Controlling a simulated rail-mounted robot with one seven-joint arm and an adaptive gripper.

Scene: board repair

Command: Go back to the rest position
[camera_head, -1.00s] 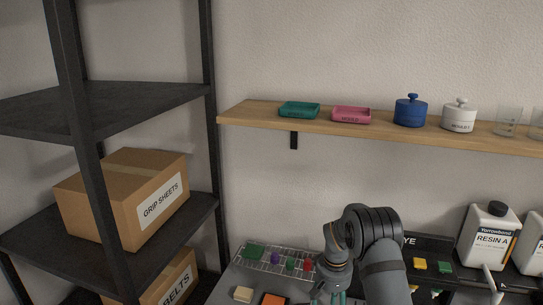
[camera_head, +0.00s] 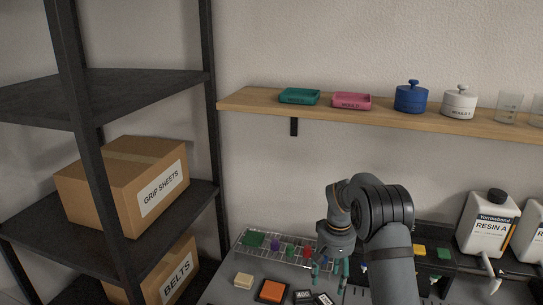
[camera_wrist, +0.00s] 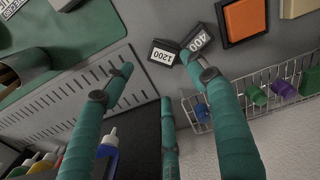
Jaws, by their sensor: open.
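My gripper (camera_head: 330,268) hangs at the end of my arm above the workbench (camera_head: 222,285), fingers pointing down. In the wrist view its teal-wrapped fingers (camera_wrist: 165,80) are spread wide, with nothing held between them. Two dark blocks labelled 1200 (camera_wrist: 164,52) and 400 (camera_wrist: 196,40) lie on the bench beyond the fingertips. They look apart from the fingers, though the right fingertip overlaps the view near them.
A wire rack (camera_head: 268,255) with small coloured pieces stands along the wall. An orange block (camera_head: 271,291) and a cream block (camera_head: 243,281) lie in front. Above is a wooden shelf (camera_head: 240,104) with moulds and pots. A Resin A bottle (camera_head: 487,228) stands right; dark shelving (camera_head: 100,97) stands left.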

